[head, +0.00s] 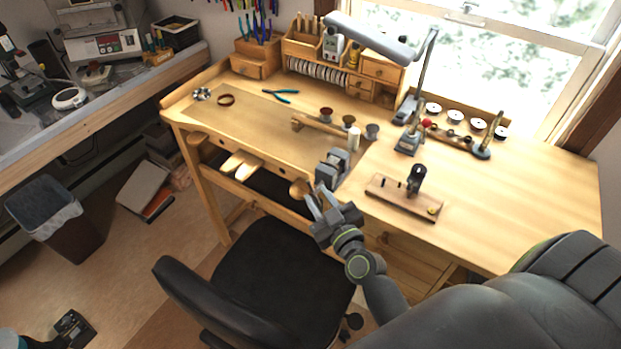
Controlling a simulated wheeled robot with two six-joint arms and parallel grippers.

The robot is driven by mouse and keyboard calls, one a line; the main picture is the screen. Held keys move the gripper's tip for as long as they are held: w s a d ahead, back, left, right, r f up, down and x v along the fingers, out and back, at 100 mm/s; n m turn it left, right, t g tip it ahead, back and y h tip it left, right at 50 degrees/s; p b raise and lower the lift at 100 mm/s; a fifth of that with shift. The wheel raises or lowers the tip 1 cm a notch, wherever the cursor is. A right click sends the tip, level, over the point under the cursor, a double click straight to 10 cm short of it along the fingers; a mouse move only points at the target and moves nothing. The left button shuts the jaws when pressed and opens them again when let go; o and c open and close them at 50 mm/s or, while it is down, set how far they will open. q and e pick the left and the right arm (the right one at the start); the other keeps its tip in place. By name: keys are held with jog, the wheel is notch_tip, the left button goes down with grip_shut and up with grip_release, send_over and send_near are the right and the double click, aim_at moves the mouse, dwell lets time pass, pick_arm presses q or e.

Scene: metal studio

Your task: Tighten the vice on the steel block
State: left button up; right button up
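The small grey vice (332,169) is at the front edge of the wooden workbench, near its middle. A steel block cannot be told apart from the grey jaws at this size. My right gripper (316,199) is just in front of and below the vice, its two fingers pointing up toward it and apart, with nothing seen between them. Whether a finger touches the vice or its handle cannot be told. My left gripper (74,328) shows dark at the bottom left corner, far from the bench and low; its finger gap is unclear.
The workbench (540,205) has free top at right. A wooden board with a dark tool (404,195) lies right of the vice. A black chair (270,295) stands in front, below my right gripper.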

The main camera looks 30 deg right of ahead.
aim_at(311, 188)
jog(key=shift+w+p, duration=0.5)
jog(key=shift+w, duration=1.8)
grip_shut()
